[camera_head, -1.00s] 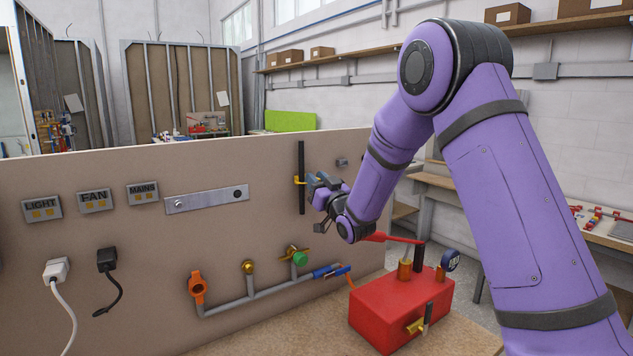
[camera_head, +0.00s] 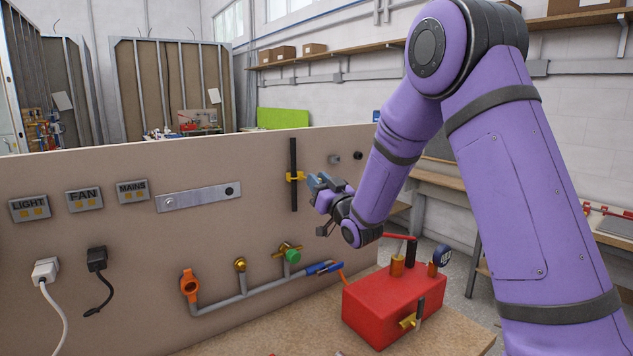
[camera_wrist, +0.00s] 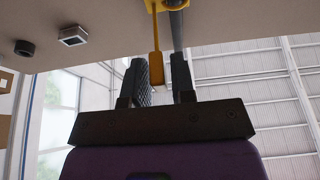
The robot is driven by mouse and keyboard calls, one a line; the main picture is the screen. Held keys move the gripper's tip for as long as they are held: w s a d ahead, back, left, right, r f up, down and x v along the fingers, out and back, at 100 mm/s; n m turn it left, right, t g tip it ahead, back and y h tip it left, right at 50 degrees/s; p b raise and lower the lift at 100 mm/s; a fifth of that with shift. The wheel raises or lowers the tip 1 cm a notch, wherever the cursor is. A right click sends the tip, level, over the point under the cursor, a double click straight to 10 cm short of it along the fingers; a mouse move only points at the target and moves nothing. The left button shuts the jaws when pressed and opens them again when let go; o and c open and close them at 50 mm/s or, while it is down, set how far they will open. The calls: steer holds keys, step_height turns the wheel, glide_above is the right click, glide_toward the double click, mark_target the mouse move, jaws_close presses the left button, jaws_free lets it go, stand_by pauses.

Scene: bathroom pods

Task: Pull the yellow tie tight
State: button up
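The yellow tie (camera_head: 294,176) is looped around a black vertical bar (camera_head: 293,150) on the beige panel. In the wrist view its loop (camera_wrist: 178,4) shows at the top, and its yellow tail (camera_wrist: 156,60) extends toward my gripper. My gripper (camera_head: 316,187) is just right of the tie in the head view. In the wrist view my gripper (camera_wrist: 163,75) has its two fingers apart, and the tail's end appears in the gap, closer to the left finger. I cannot tell whether they touch.
A red box (camera_head: 390,310) with gauge and valves stands on the bench below my arm. Grey pipework (camera_head: 245,295) with orange and green valves runs along the panel. Switch plates (camera_head: 84,200) and plugs (camera_head: 45,270) are at the left. Two small fittings (camera_head: 335,159) sit right of the bar.

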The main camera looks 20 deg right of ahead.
steer(key=shift+o, duration=0.9)
steer(key=v, duration=1)
steer(key=shift+s, duration=0.35)
steer(key=shift+d+f, duration=0.1)
steer(key=s+d+r+m+g+h, duration=0.2)
steer(key=s+d+r+g+h, duration=0.1)
steer(key=s+r+g+h, duration=0.4)
steer(key=s+m+g, duration=0.1)
steer(key=s+g, duration=0.8)
steer(key=s, duration=1.8)
steer(key=shift+s+a+m, duration=0.25)
steer(key=shift+s+m, duration=0.05)
